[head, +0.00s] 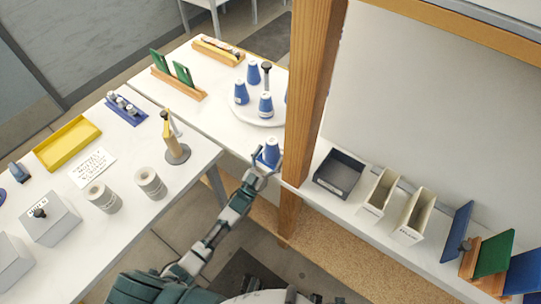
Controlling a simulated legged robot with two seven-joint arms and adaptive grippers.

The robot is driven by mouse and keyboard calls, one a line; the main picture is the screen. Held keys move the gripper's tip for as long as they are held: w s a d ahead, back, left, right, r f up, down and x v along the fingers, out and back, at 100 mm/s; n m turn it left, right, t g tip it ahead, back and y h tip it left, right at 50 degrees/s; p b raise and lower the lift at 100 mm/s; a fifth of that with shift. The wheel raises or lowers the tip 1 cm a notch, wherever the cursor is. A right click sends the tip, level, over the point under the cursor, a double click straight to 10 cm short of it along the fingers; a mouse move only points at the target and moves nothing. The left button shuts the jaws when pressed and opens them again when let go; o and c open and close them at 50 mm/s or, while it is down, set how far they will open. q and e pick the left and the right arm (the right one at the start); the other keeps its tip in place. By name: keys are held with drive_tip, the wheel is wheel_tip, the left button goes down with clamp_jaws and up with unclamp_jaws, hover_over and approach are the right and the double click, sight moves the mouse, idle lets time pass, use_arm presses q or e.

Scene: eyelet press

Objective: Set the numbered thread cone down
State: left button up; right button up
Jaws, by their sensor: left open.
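A blue thread cone (271,153) with a white top and a pale label stands upright at the edge of the white surface, just left of the wooden post. My left gripper (266,169) is open, with its fingers at the cone's lower part; I cannot tell whether they touch it. Any number on the label is too small to read. More blue cones, one of them (265,106) at the front, stand on a round white tray (250,118) behind, around a dark-topped peg (266,74). The post partly hides one cone. My right gripper is not in view.
The thick wooden post (311,95) rises close to the right of my gripper. A dark open bin (339,175) and cream holders (414,217) stand on the right shelf. A brass-coloured press (175,140) and pale spools (150,184) stand on the left table.

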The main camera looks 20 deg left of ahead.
use_arm(q)
drive_tip(key=v, duration=1)
drive_tip(key=s+f+n+g+y, duration=0.1)
drive_tip(key=s+f+g+y, duration=0.35)
drive_tip(key=f, duration=0.75)
drive_tip(key=s+f+g+y, duration=0.1)
drive_tip(key=s+f+g, duration=0.5)
drive_tip(key=f, duration=0.7)
drive_tip(key=s+a+f+g+y, duration=0.1)
drive_tip(key=s+f+g, duration=0.3)
drive_tip(key=s, duration=0.4)
drive_tip(key=s+a+f+g+y, duration=0.1)
drive_tip(key=s+f+g, duration=0.4)
drive_tip(key=s, duration=0.4)
drive_tip(key=shift+n+g+b, duration=0.3)
drive_tip(key=shift+g+b, duration=0.15)
drive_tip(key=shift+g, duration=0.1)
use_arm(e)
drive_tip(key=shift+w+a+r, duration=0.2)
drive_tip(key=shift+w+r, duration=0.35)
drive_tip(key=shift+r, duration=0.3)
